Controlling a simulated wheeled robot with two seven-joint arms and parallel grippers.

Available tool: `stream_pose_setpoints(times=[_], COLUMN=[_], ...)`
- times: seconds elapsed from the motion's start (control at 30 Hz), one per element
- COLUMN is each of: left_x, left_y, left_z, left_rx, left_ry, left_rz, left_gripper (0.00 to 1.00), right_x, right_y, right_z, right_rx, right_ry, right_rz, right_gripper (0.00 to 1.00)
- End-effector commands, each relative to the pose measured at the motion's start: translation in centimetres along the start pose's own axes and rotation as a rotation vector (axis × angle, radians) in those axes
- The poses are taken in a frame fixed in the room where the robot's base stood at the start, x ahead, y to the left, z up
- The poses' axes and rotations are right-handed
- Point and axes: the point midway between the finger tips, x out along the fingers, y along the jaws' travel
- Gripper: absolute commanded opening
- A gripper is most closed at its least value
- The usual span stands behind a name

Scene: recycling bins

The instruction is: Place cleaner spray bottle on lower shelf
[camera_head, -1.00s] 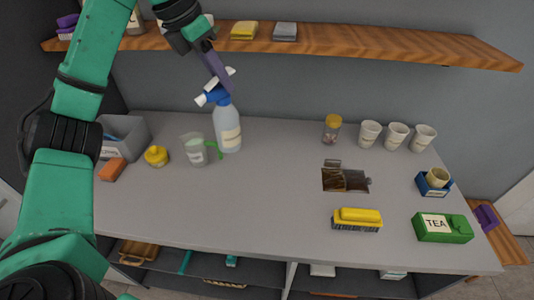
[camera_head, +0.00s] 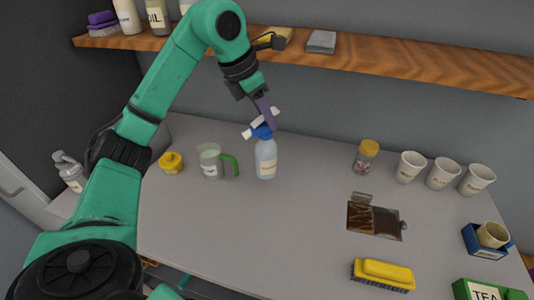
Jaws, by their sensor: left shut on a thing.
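The cleaner spray bottle (camera_head: 266,158) has a clear pale body, a blue collar and a white trigger head. It is upright over the grey counter (camera_head: 300,220), towards its back. I cannot tell whether its base touches the counter. My left gripper (camera_head: 265,120) reaches down from above and is shut on the bottle's head. My right gripper is not in view. The lower shelf area under the counter shows only as a small strip (camera_head: 172,275) at the bottom left, mostly hidden by the counter and my left arm.
A glass mug with a green handle (camera_head: 210,162) and a yellow jar (camera_head: 171,163) stand left of the bottle. A yellow-lidded jar (camera_head: 366,157), several cups and a yellow brush (camera_head: 383,274) are to the right. The wooden upper shelf (camera_head: 400,68) runs along the back.

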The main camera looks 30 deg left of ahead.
Motion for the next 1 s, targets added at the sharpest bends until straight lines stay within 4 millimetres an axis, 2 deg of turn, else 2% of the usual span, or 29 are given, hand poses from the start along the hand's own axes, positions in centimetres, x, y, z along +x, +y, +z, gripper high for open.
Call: stream_pose_setpoints(times=[0.2,0.37,0.53,0.9,0.93,1.0], left_x=[4.3,6.1,8.6,9.5,9.5,9.4], left_y=[0.0,0.0,0.0,0.1,0.1,0.1], left_z=[-1.9,-2.6,-3.6,-3.9,-3.9,-3.9], left_rx=[0.0,0.0,-0.001,0.0,0.0,0.0], left_ry=[0.003,-0.001,0.001,-0.003,-0.001,-0.001], left_rz=[-0.001,0.0,0.0,0.001,0.001,0.0], left_gripper=[0.0,0.0,0.0,0.0,0.41,0.64], right_x=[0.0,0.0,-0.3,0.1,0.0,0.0], right_y=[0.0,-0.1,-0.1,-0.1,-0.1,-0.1], right_z=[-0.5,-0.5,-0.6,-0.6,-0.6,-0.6], right_rx=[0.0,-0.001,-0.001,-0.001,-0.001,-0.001], right_ry=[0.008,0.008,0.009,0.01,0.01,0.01], right_rz=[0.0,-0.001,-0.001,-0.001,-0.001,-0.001], right_gripper=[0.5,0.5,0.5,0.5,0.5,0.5])
